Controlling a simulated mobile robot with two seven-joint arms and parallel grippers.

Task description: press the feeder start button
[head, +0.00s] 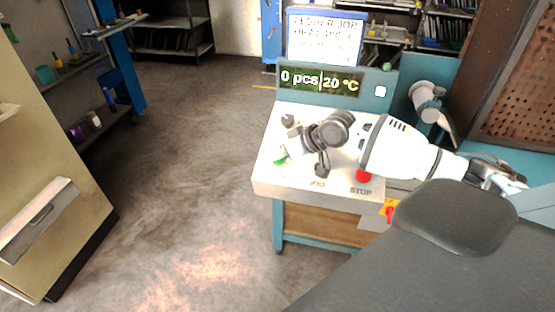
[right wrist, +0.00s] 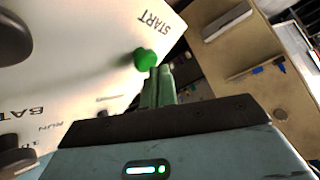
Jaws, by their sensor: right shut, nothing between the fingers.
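The green start button (right wrist: 146,59) stands on the white sloped console panel, beside the printed word START in the right wrist view. In the head view the green button (head: 280,161) shows at the panel's left side, partly hidden by my right gripper (head: 291,151). In the right wrist view my right gripper (right wrist: 160,75) is shut and empty, its two fingers together. Their tips are right beside the button's lower edge; I cannot tell whether they touch it. My left gripper is not in view.
A red stop button (head: 363,176) sits at the panel's right, under my right arm. Dark knobs (head: 288,120) stand on the panel. A display (head: 320,82) reads "0 pcs | 20 °C". A beige cabinet (head: 45,150) stands at left; the floor between is clear.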

